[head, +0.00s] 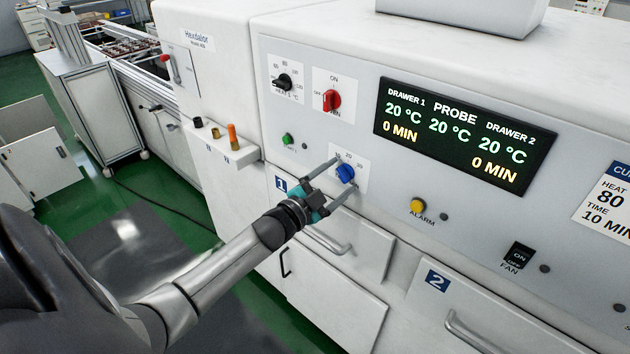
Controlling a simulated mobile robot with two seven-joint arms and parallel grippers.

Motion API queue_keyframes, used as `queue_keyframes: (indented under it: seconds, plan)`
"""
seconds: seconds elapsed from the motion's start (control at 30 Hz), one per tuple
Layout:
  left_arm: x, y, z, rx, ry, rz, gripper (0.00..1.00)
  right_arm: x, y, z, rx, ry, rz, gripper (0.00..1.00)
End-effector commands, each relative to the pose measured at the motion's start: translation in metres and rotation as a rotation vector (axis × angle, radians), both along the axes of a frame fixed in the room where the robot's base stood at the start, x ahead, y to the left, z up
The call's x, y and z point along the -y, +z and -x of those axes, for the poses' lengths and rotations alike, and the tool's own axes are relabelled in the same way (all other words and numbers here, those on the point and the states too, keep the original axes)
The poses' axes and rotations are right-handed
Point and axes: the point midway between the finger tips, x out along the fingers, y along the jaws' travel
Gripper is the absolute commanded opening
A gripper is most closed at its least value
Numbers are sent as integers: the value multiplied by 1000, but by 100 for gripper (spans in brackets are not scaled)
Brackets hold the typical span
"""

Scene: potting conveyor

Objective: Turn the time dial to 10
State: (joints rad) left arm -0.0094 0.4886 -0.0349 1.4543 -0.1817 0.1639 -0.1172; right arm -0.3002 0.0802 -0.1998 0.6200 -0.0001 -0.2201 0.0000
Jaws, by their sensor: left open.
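The time dial is a blue knob (346,173) on a white scale plate on the machine's front panel. The scale shows numbers such as 20 and 30 above the knob, but parts are covered by my gripper. My left gripper (344,176) is open, with one finger on the upper left of the knob and the other on its lower right. I cannot tell whether either finger touches it. The knob's pointer direction is too small to tell. The display (463,135) reads 20 °C and 0 MIN for both drawers. My right gripper is not in view.
A black heat dial (283,82), a red switch (331,100) and a green button (287,139) sit above and left. A yellow alarm button (418,205) is to the right. Drawer handles (327,240) stick out below. A card (607,200) reads heat 80, time 10 MIN.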

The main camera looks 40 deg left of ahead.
Motion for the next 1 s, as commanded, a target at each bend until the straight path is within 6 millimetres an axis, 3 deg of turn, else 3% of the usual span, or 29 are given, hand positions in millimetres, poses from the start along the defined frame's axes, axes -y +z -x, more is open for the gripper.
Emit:
queue_keyframes:
  seconds: [0.7,1.0]
  plan:
    - [-8,-1,108,-4,1,0,82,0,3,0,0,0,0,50]
    - [-11,0,140,-1,-1,0,82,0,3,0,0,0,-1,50]
